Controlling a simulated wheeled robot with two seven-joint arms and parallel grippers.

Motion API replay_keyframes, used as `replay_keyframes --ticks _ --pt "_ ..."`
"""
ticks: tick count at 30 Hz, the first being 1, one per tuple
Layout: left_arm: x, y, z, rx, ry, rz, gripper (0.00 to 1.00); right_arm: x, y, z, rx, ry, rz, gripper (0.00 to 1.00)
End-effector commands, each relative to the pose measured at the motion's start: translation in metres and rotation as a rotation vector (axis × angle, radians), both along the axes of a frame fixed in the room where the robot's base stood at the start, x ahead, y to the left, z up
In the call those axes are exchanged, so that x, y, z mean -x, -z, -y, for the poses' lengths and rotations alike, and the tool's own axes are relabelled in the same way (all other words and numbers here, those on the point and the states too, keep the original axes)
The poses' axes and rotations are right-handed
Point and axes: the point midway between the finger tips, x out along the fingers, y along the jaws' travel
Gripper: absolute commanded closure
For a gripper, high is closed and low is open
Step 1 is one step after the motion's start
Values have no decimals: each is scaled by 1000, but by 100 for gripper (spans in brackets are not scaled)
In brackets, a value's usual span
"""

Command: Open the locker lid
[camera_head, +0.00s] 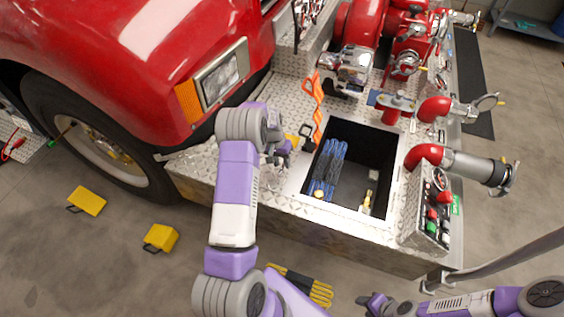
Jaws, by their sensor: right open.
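The locker (378,140) is a dark rectangular well in the diamond-plate bumper, and its inside is visible from above. A bundle of blue hose (330,168) lies in it, with small brass-coloured fittings. I cannot make out the lid as a separate panel; a shiny plate area (275,178) lies left of the opening, partly behind my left arm. My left gripper (286,148) is beside the left edge of the opening, partly hidden by its wrist, so its fingers are unclear. My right gripper (372,302) is open, low in front of the bumper, apart from the locker.
An orange twisted strap (315,100) with a black end stands behind the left gripper. Red pipes and a valve (455,162) and a control panel (432,215) flank the right side. Yellow chocks (161,238) and a black-and-yellow item (305,288) lie on the floor.

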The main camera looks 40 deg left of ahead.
Motion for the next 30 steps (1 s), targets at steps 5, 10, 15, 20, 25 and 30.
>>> replay_keyframes --ticks 5,10,15,20,25,30 --pt "0 4 1 0 -1 0 61 0 0 0 0 0 0 57" --pt "0 3 1 0 -1 0 66 0 0 0 0 0 0 57" --pt "0 3 1 0 -1 0 92 0 0 0 0 0 0 57" --pt "0 3 1 0 -1 0 100 0 0 0 0 0 0 57" --pt "0 3 1 0 -1 0 100 0 0 0 0 0 0 57" --pt "0 1 -3 0 -7 1 100 0 0 0 0 0 0 57"
